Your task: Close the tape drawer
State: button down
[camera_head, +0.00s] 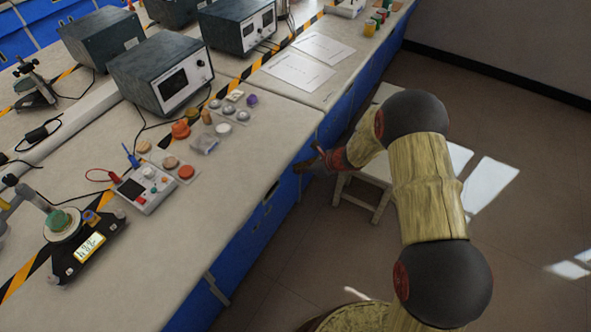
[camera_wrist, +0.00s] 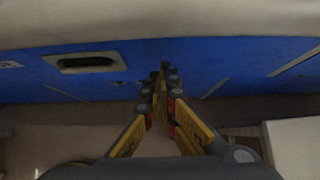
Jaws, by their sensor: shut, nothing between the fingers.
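The blue bench front (camera_head: 252,232) holds the drawers under the pale worktop. No drawer in view stands visibly pulled out, and I cannot tell which one is the tape drawer. In the wrist view, a blue drawer front (camera_wrist: 40,72) with a dark recessed handle (camera_wrist: 88,62) lies left of my gripper. My gripper (camera_wrist: 164,68) is shut and empty, its fingertips pointing at the blue front. I cannot tell whether they touch it. In the head view, my gripper (camera_head: 308,165) is beside the worktop's edge, close to the blue front.
A white stool (camera_head: 364,168) stands on the floor beside my arm, close to the bench. The worktop (camera_head: 240,180) carries a grey meter box (camera_head: 160,72), a small tester (camera_head: 145,187) and several small parts. The floor to the right is clear.

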jog(key=d+f+p+v, duration=0.1)
jog(key=p+v, duration=0.2)
jog(key=v, duration=0.8)
jog(key=shift+s+p, duration=0.35)
jog(key=shift+s, duration=0.05)
jog(key=shift+d, duration=0.1)
jog(key=s+a+r+n+g, duration=0.1)
jog(key=s+r+n+g, duration=0.15)
jog(key=s+n, duration=0.45)
jog(key=s+a+r+n+g, duration=0.1)
jog(key=s+r+n+g, duration=0.1)
jog(key=s+r+n, duration=0.45)
jog(key=s+d+r+n+t+h, duration=0.2)
jog(key=s+r+n, duration=0.4)
jog(key=s+r, duration=0.4)
jog(key=s+d+r+n+t+h, duration=0.3)
jog(key=s+r+n+h, duration=0.2)
jog(key=s+r, duration=0.5)
notch_tip(320, 180, up, 5)
jog(key=shift+d+f+n, duration=0.1)
jog(key=shift+d+n, duration=0.25)
